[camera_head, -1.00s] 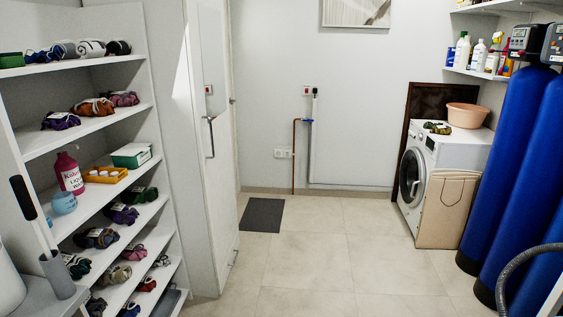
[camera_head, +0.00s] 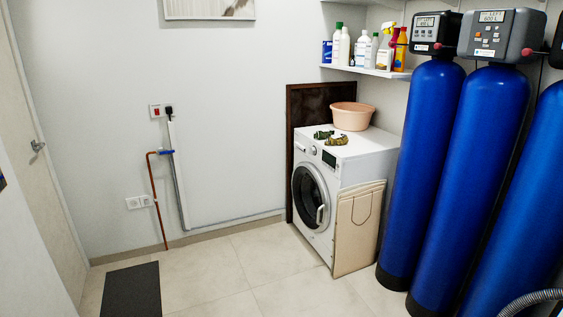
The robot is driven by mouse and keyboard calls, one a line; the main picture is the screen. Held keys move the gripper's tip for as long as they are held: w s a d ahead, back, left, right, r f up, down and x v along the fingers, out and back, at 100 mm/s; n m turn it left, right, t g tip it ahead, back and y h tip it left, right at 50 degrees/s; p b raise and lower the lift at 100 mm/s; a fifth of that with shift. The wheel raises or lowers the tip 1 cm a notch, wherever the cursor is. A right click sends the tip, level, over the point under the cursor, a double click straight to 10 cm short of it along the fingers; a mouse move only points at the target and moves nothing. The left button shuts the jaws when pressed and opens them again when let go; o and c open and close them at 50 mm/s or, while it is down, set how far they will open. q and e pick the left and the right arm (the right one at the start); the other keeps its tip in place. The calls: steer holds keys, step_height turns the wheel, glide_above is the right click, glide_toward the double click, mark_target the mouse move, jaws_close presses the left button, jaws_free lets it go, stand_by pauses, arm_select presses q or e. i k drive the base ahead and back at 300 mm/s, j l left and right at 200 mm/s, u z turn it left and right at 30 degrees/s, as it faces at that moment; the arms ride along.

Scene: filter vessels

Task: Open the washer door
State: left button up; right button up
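A white washer (camera_head: 352,166) stands against the back wall, right of the middle. Its round, dark-glass door (camera_head: 308,197) is on the front, facing left toward the open floor, and looks shut. A light handle (camera_head: 320,214) shows at the door's right edge. A control panel with a small dark display (camera_head: 329,158) is above the door. Neither of my grippers is in view.
A beige bag or board (camera_head: 357,229) leans on the washer's near side. Tall blue filter vessels (camera_head: 421,160) stand close on the right, with a grey hose (camera_head: 530,300) low in the corner. A dark mat (camera_head: 131,291) lies at left. Tiled floor before the washer is clear.

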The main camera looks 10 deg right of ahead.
mark_target(318, 223)
steer(key=i+l+z, duration=0.15)
steer(key=i, duration=0.3)
steer(key=i+l+z, duration=0.15)
steer(key=i+l, duration=0.2)
steer(key=i+l+z, duration=0.2)
steer(key=i, duration=0.4)
